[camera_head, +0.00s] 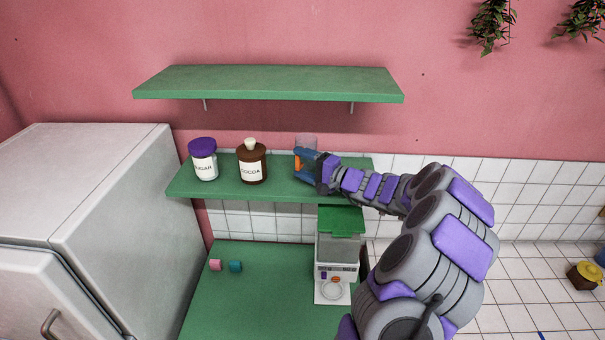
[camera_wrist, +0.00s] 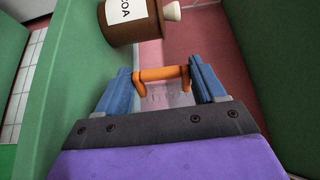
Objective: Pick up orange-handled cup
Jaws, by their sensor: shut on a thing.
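The orange-handled cup (camera_head: 306,141) is a clear, see-through cup on or just over the lower green shelf, at its right part. Its orange handle (camera_wrist: 162,74) shows between the blue fingers in the wrist view, with the clear body (camera_wrist: 165,96) behind it. My gripper (camera_head: 305,164) reaches in from the right; it also shows in the wrist view (camera_wrist: 163,82). Its fingers are shut on the cup's handle. I cannot tell whether the cup's base touches the shelf.
The lower green shelf (camera_head: 225,188) also holds a brown cocoa jar (camera_head: 252,164), left of the cup, and a white sugar jar (camera_head: 204,160) with a purple lid. An upper green shelf (camera_head: 268,84) hangs above. A coffee machine (camera_head: 336,262) stands below on the counter.

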